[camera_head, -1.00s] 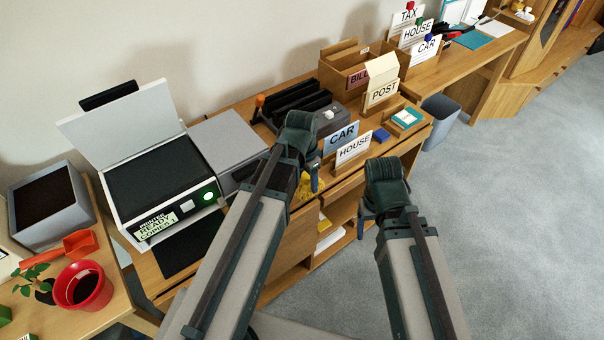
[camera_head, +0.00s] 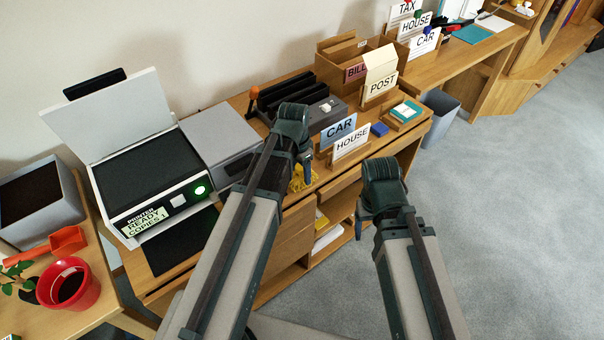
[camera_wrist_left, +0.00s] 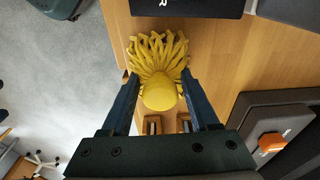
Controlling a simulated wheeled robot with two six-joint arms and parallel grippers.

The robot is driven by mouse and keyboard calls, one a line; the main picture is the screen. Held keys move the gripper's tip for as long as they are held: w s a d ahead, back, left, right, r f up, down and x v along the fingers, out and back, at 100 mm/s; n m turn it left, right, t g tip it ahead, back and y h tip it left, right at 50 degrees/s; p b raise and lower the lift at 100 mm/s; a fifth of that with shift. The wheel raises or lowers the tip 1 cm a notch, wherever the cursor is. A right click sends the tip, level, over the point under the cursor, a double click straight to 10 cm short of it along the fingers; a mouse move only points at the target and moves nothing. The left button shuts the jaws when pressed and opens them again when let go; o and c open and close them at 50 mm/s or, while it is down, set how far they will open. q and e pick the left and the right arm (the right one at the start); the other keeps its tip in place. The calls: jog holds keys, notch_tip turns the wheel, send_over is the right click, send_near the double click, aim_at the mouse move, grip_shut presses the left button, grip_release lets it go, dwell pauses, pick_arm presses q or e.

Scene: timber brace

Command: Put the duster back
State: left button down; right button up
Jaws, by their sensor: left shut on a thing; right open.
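The duster has yellow strands and a round yellow knob. It shows in the head view (camera_head: 302,179) just below my left gripper (camera_head: 307,176), over the front part of the desk. In the left wrist view the duster (camera_wrist_left: 160,92) sits between the two fingers of my left gripper (camera_wrist_left: 160,85), which is shut on it. Its strands fan out over the wooden top; I cannot tell if they touch it. My right gripper (camera_head: 362,222) is open and empty, in front of the desk's shelves. Its fingertips are partly hidden by its own body.
A printer (camera_head: 150,180) with raised lid stands left of a grey box (camera_head: 222,138). Behind the duster is a black tray (camera_head: 292,95); to its right stand CAR (camera_head: 338,131) and HOUSE (camera_head: 351,143) cards. A red pot (camera_head: 70,286) is lower left. Carpet (camera_head: 520,200) at right is clear.

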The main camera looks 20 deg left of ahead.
pick_arm(q)
jog(key=shift+f, duration=0.2)
jog(key=shift+c, duration=0.7)
grip_release()
jog(key=shift+r, duration=0.1)
jog(key=shift+r, duration=0.1)
